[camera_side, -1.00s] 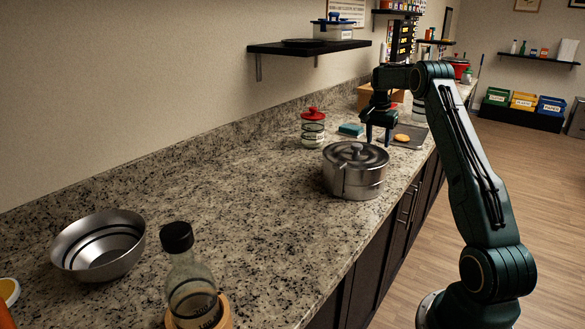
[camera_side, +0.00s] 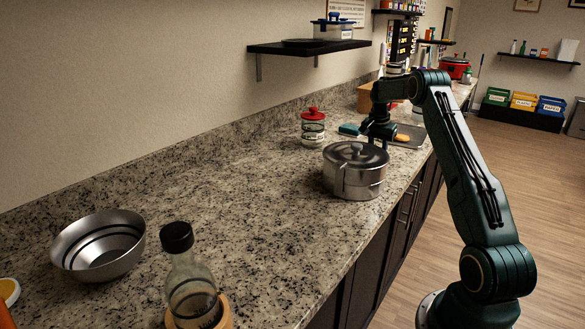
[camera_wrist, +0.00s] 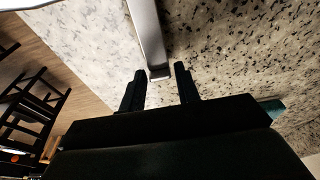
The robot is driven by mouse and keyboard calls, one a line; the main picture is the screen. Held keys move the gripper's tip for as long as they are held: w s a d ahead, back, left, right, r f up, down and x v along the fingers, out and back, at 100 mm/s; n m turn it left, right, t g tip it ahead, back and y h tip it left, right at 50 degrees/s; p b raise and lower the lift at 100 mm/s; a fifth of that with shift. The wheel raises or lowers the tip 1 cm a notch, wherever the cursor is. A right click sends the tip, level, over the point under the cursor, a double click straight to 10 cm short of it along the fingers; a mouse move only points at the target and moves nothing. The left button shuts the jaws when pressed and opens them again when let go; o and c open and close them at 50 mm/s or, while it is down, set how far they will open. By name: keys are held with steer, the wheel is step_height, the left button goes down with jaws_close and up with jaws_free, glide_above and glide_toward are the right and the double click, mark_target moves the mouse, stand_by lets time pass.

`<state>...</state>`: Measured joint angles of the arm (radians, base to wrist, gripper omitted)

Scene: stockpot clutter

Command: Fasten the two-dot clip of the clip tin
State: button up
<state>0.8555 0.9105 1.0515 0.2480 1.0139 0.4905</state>
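The clip tin, a lidded steel pot (camera_side: 354,176), stands on the counter in the side view. A strap-like metal piece runs down its near side; I cannot make out dot marks. My gripper (camera_side: 376,142) is low, just behind the pot's far side, its fingertips mostly hidden there. In the wrist view a flat grey metal bar (camera_wrist: 148,35) reaches down from the top edge, its end between or just beyond the fingertips of my gripper (camera_wrist: 160,72). The fingers are apart, with gaps beside the bar; I cannot tell whether they touch it.
A red-lidded jar (camera_side: 313,130) and a teal sponge (camera_side: 349,129) stand behind the pot. A dark tray (camera_side: 412,138) with an orange item lies beyond my gripper. A steel bowl (camera_side: 100,246) and a bottle (camera_side: 190,285) are at the near end. The counter's middle is clear.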

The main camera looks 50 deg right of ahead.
steer(key=shift+c, duration=1.3)
steer(key=shift+r, duration=0.1)
